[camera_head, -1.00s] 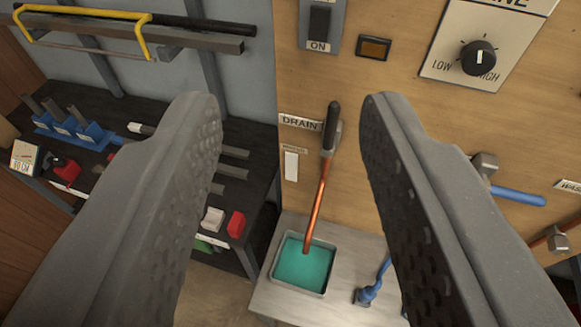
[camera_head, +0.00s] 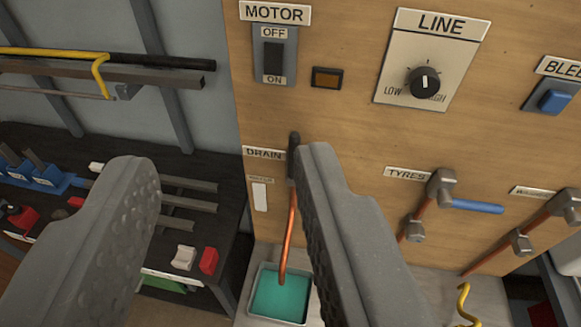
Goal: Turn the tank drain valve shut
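The drain valve's dark handle (camera_head: 294,150) stands upright on the wooden panel, beside the DRAIN label (camera_head: 264,153). An orange copper pipe (camera_head: 289,235) runs down from it to a tray of teal liquid (camera_head: 281,296). My gripper (camera_head: 228,160) is open and empty, its grey fingers wide apart. The handle shows just left of the right fingertip, which overlaps its edge in the picture. I cannot tell whether they touch. The right finger hides part of the pipe and tray.
A MOTOR switch (camera_head: 274,55), an amber lamp (camera_head: 327,78) and a LINE dial (camera_head: 424,83) are above. TYRES valve (camera_head: 440,190) with a blue lever is to the right. A dark bench (camera_head: 190,235) with red and white blocks stands at left.

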